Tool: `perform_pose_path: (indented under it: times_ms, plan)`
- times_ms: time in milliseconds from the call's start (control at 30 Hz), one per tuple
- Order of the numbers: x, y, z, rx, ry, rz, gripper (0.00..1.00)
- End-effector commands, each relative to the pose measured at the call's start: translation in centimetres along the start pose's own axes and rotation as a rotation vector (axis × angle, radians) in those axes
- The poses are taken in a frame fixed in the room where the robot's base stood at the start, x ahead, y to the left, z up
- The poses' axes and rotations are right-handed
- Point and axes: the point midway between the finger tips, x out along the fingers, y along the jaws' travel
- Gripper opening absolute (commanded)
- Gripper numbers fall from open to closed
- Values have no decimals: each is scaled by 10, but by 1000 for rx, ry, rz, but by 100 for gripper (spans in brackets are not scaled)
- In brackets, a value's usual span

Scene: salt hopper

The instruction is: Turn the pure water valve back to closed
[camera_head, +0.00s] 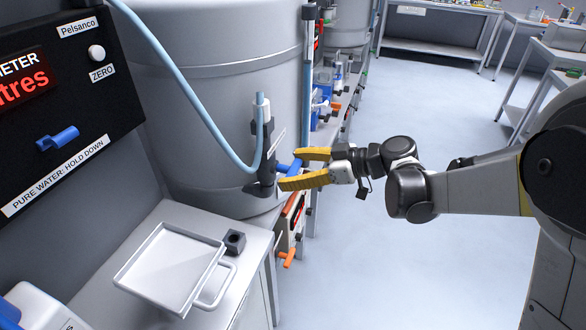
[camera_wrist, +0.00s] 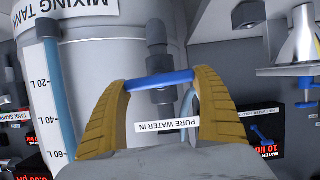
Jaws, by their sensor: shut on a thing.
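The pure water valve is a dark fitting (camera_head: 267,165) on the side of the large grey mixing tank (camera_head: 230,105), with a blue hose entering its top. Its blue handle (camera_head: 284,168) sticks out to the right, towards my gripper (camera_head: 290,168). In the wrist view the blue handle (camera_wrist: 160,79) lies crosswise between the yellow fingertips, which are shut on its two ends. The fingers hide part of the handle in the head view.
A black panel (camera_head: 60,110) at left carries a blue lever (camera_head: 57,138) marked "PURE WATER: HOLD DOWN". A white tray (camera_head: 130,280) sits on the bench below. Shelving with bottles and orange handles runs behind my gripper. The floor (camera_head: 440,130) at right is clear.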

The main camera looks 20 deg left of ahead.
Motion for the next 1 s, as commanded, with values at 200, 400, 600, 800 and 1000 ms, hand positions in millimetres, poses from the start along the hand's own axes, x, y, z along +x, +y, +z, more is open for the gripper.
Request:
perform_pose_path:
  times_ms: [200, 400, 600, 800, 1000]
  plan:
    - [0, 1, 0, 57, 0, -23, 48]
    - [-1, 1, 0, 56, 0, -22, 97]
    - [0, 1, 0, 55, 0, -22, 100]
    - [-14, 1, 0, 56, 0, -20, 100]
    - [-57, 3, 0, 57, 0, -18, 100]
